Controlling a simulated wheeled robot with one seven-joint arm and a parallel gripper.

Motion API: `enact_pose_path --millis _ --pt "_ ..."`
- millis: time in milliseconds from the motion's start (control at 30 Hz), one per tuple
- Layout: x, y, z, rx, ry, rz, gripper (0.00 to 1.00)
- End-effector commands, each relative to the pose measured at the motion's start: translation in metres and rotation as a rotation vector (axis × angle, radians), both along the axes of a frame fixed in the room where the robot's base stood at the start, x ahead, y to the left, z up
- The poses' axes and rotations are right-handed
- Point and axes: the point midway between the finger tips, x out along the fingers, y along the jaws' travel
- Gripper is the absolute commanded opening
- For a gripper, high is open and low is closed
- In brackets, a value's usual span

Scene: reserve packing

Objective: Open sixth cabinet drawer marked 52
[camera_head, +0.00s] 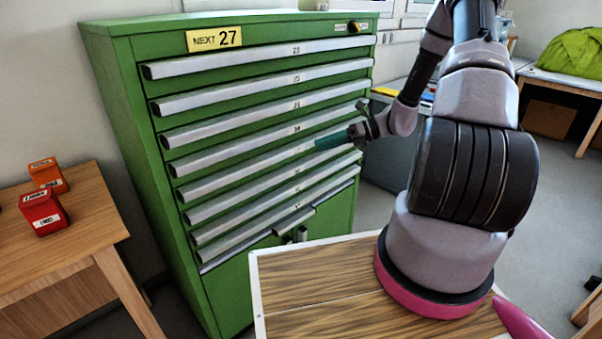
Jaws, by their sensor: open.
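A green cabinet (350,211) stands in the middle with a stack of drawers, each with a long silver handle and a small number label. The sixth drawer from the top (250,192) is in the lower part of the stack and looks shut. Its label is too small to read. My gripper (331,139) has teal fingers and is in front of the right half of the drawers, around the fourth and fifth handles in the picture. It holds nothing that I can see. Whether it touches a handle cannot be told.
A yellow sign (214,39) reading "NEXT 27" is at the cabinet's top left. A wooden table (85,225) at the left bears an orange box (47,174) and a red box (43,212). A table with a green bag (575,55) is at the back right.

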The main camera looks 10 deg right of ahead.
Motion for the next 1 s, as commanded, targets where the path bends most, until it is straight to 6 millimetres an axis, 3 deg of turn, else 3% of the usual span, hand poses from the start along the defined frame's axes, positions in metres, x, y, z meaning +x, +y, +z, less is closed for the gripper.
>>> enact_pose_path --millis 33,200,400,667,1000 --pt "0.004 -0.004 -0.021 0.071 0.072 -0.068 0.61" --pt "0.017 -0.016 -0.078 0.302 0.293 -0.287 0.61" --pt "0.024 -0.026 -0.130 0.524 0.484 -0.481 0.61" --pt "0.029 -0.027 -0.151 0.620 0.561 -0.560 0.61" --pt "0.062 0.019 -0.151 0.617 0.561 -0.556 0.61"
